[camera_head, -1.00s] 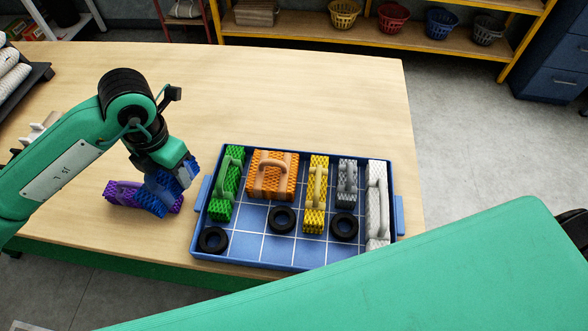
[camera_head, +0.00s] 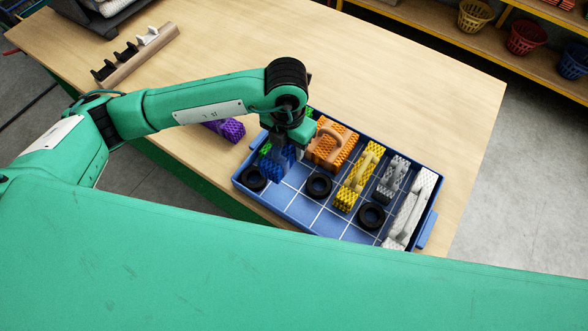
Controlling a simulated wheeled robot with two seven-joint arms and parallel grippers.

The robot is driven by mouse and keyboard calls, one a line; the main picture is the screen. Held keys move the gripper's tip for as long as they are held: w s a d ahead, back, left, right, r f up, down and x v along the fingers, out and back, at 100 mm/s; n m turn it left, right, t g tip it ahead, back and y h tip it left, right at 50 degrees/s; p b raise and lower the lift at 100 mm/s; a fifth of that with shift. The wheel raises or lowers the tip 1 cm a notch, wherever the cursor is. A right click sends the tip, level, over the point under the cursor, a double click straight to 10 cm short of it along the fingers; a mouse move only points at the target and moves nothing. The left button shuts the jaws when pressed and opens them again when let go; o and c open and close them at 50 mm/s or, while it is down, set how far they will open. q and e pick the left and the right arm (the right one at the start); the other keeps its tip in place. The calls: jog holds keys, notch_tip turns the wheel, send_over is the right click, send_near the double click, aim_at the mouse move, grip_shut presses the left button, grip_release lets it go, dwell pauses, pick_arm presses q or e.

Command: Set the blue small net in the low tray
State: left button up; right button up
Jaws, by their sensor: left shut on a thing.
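The blue small net (camera_head: 274,168) is in my left gripper (camera_head: 284,150), which is shut on it. The gripper points down over the left end of the low blue tray (camera_head: 323,232). The net is beside the green net (camera_head: 264,151), which my arm partly hides, and close to a black ring (camera_head: 252,179). I cannot tell whether the blue net touches the tray floor. My right gripper is not in view.
The tray also holds an orange net (camera_head: 326,153), a yellow net (camera_head: 356,183), a grey net (camera_head: 391,180), a white net (camera_head: 409,212) and black rings (camera_head: 319,186). A purple net (camera_head: 231,130) lies outside it. A rack with pegs (camera_head: 136,55) stands at the back left.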

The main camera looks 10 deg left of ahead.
aim_at(289, 152)
pick_arm(q)
notch_tip(289, 152, down, 14)
jog(key=p, duration=0.3)
jog(key=shift+f, duration=0.15)
jog(key=o, duration=0.8)
jog(key=shift+c, duration=0.2)
jog(key=shift+r, duration=0.3)
notch_tip(289, 152, up, 10)
jog(key=b, duration=0.2)
jog(key=shift+r+b, duration=0.25)
jog(key=shift+b, duration=0.1)
jog(key=shift+r, duration=0.65)
